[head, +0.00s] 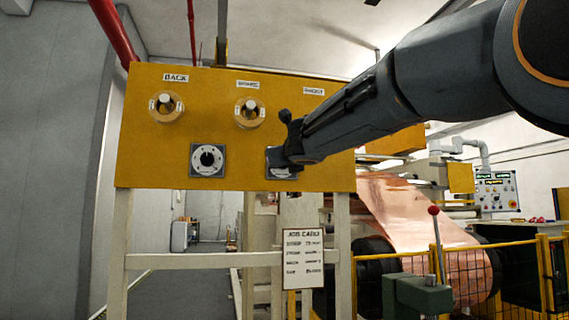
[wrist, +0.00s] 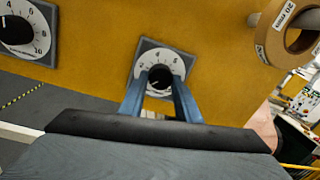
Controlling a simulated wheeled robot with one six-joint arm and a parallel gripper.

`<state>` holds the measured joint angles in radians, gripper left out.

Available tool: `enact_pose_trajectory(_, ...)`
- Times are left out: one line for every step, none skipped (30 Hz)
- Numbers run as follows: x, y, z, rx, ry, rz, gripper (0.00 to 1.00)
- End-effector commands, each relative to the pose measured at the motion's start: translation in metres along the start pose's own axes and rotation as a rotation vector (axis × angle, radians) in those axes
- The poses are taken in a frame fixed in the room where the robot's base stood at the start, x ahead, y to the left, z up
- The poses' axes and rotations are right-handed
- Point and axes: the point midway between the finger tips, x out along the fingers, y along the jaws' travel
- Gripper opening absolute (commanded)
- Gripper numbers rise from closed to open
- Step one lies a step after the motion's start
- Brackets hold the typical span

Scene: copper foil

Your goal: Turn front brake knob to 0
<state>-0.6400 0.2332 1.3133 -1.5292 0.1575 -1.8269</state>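The yellow panel (head: 225,120) carries two dials with black knobs. The right dial (wrist: 150,58), in the column under the label reading FRONT (head: 314,91), has a white face with numbers. In the head view my gripper and arm cover much of it. In the wrist view its black knob (wrist: 160,77) sits between the two fingertips of my gripper (wrist: 160,82). The fingers are apart, one on each side of the knob; contact is not clear. The knob's pointer is too small to read surely. The left dial (head: 208,160) is clear of the gripper and also shows in the wrist view (wrist: 22,30).
Tape rolls hang on pegs above the dials: one under BACK (head: 166,106), one in the middle (head: 249,112), and one at the right in the wrist view (wrist: 285,30). A job card (head: 303,258) hangs below the panel. Copper foil (head: 415,215) and a yellow fence stand at the right.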

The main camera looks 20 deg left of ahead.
Motion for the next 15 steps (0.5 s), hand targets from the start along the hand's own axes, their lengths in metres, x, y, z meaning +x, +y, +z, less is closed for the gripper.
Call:
enact_pose_trajectory(0.0002,0.0013,-0.0008,-0.001,0.001,0.002,0.37)
enact_pose_trajectory(0.0002,0.0012,-0.0007,-0.001,0.001,0.002,0.42)
enact_pose_trajectory(0.0002,0.0010,-0.0007,-0.001,0.001,0.002,0.48)
enact_pose_trajectory(0.0002,0.0008,-0.0006,-0.001,0.001,0.001,0.49)
enact_pose_trajectory(0.0002,0.0005,-0.0005,-0.001,0.001,0.001,0.49)
enact_pose_trajectory(0.0002,0.0003,-0.0005,0.000,0.001,0.001,0.49)
enact_pose_trajectory(0.0001,0.0001,-0.0004,0.000,0.001,0.000,0.49)
enact_pose_trajectory(0.0001,0.0000,-0.0004,0.000,0.001,0.000,0.49)
enact_pose_trajectory(0.0001,-0.0002,-0.0004,0.000,0.000,0.000,0.49)
enact_pose_trajectory(0.0001,-0.0002,-0.0004,0.000,0.000,0.000,0.49)
enact_pose_trajectory(0.0000,-0.0003,-0.0003,0.000,0.000,0.000,0.49)
enact_pose_trajectory(-0.0005,-0.0004,-0.0002,0.000,0.000,0.000,0.49)
enact_pose_trajectory(-0.0013,-0.0004,-0.0001,0.000,0.000,0.000,0.49)
enact_pose_trajectory(-0.0026,-0.0003,0.0000,0.000,0.000,0.000,0.49)
enact_pose_trajectory(-0.0050,-0.0003,0.0000,0.000,-0.001,0.000,0.49)
